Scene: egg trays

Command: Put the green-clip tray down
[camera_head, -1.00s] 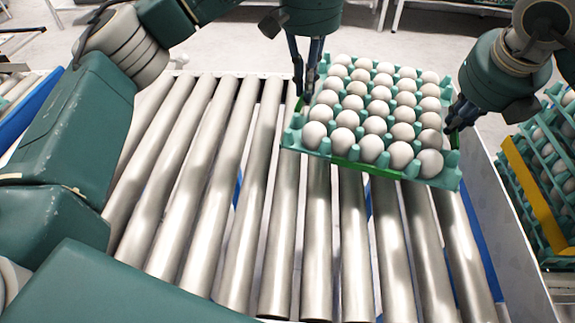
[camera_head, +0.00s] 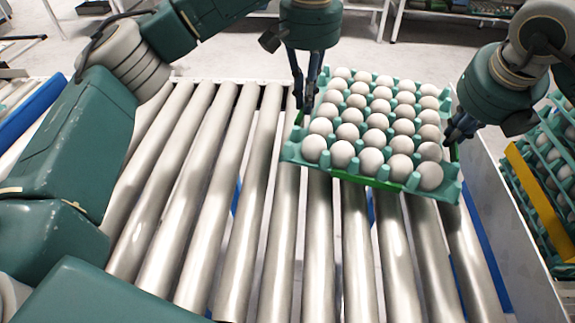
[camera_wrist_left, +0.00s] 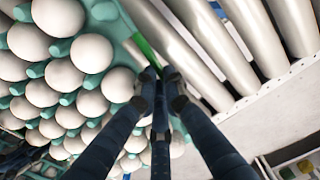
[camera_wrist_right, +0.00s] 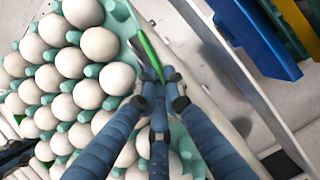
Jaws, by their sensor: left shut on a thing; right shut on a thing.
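The green-clip tray (camera_head: 300,157) is a teal egg tray full of white eggs, with a bright green clip (camera_head: 372,182) along its near edge. It is over the right part of the roller conveyor; I cannot tell if its underside touches the rollers. My left gripper (camera_head: 304,105) is shut on its left edge, and my right gripper (camera_head: 450,140) is shut on its right edge. The green clip also shows by the fingertips in the left wrist view (camera_wrist_left: 146,48) and in the right wrist view (camera_wrist_right: 150,55).
The roller conveyor (camera_head: 215,200) has bare rollers to the left of the tray and in front of it. A light side rail (camera_head: 490,185) runs along its right. Beyond it stand stacked egg trays (camera_head: 555,150) with a yellow bar (camera_head: 540,200).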

